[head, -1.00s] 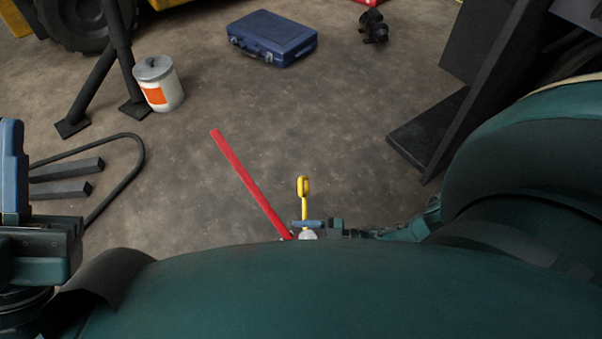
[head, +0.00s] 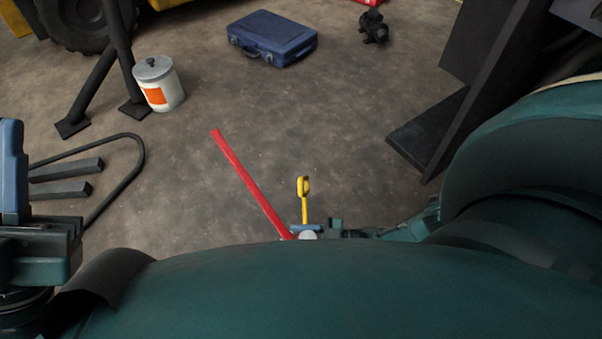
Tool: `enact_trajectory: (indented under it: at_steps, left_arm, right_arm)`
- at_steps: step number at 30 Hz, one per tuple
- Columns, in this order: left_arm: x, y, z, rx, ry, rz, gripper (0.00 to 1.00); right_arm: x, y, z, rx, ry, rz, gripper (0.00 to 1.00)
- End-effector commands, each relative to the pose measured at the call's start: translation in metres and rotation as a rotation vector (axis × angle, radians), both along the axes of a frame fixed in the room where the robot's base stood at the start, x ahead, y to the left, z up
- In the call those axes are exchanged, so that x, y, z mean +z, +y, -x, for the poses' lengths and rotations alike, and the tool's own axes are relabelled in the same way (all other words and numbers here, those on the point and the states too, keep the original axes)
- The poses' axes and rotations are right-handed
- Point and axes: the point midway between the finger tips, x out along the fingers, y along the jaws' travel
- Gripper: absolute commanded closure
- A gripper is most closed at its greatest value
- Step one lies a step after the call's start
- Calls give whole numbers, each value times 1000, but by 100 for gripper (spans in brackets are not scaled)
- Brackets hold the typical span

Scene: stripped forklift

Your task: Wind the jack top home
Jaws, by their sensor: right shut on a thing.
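A red bar (head: 248,183) slants from upper left down to a small silver round top (head: 308,235), which I take for the jack top. A yellow stem with a ring end (head: 304,187) stands just behind it. The rest of the jack is hidden below my own body. My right gripper (head: 309,229) reaches in from the right, its blue finger lying right at the silver top; it is shut, seemingly on that top, though the contact is small and partly hidden. My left gripper (head: 14,185) is at the left edge, partly cut off, away from the jack; its jaw opening is unclear.
A blue case (head: 272,40), a white tin with an orange label (head: 159,84) and a dark metal part (head: 374,26) lie farther back. Dark forks and a bent hose (head: 140,155) lie at left. A black upright plate (head: 440,130) stands at right.

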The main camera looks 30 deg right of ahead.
Motion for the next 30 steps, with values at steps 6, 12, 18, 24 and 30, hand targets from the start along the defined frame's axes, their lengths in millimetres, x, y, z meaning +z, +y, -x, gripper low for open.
enact_trajectory:
  at_steps: [6,12,18,24,30]
  left_arm:
    - [2,0,-1,0,9,1,100]
    - [-4,0,-3,3,62,3,100]
    - [-12,-1,-5,1,106,10,100]
    - [-14,-1,-6,2,118,14,100]
    - [-14,-1,-6,3,117,15,100]
  right_arm:
    - [0,0,1,-112,3,-5,80]
    - [2,-2,-2,-274,1,-6,80]
    - [1,-3,-4,-383,-1,-3,80]
    - [2,-5,-5,-402,-3,-3,80]
    - [2,-5,-5,-401,-5,-4,56]
